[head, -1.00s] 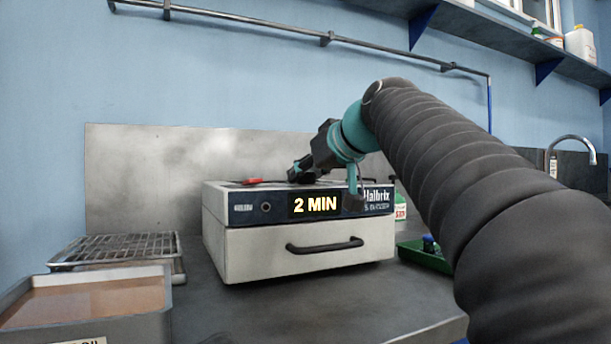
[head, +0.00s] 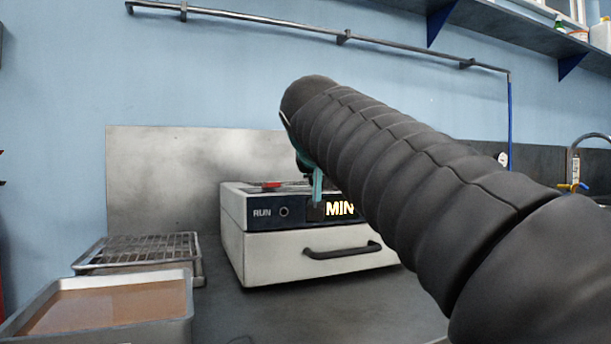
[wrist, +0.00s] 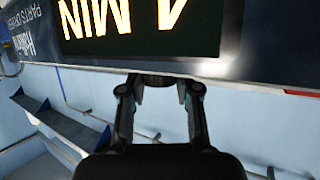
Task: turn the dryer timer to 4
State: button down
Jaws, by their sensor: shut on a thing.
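The dryer (head: 300,255) is a pale box with a dark front panel and a black drawer handle, standing on the bench. Its display (head: 340,209) shows "MIN" in the head view; the digit is hidden behind my gripper. In the wrist view the display (wrist: 140,35) is upside down, reading "MIN" with a cut-off digit that looks like a 4. My gripper (wrist: 160,82) is shut on a dark piece by the panel edge, apparently the timer knob (wrist: 155,79), mostly hidden. In the head view my gripper (head: 317,188) hangs in front of the panel.
A wire rack (head: 140,252) and a tray of brown liquid (head: 105,303) stand left of the dryer. A small red item (head: 271,185) is on the dryer's top. A metal sheet (head: 160,165) stands behind. A sink tap (head: 575,150) is at the right.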

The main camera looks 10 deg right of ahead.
jog(key=shift+f+m+g+h, duration=0.15)
jog(key=shift+m+g+h, duration=0.25)
jog(key=shift+m+h, duration=0.2)
jog(key=c, duration=0.8)
grip_release()
jog(key=v, duration=1.2)
jog(key=shift+s, duration=0.1)
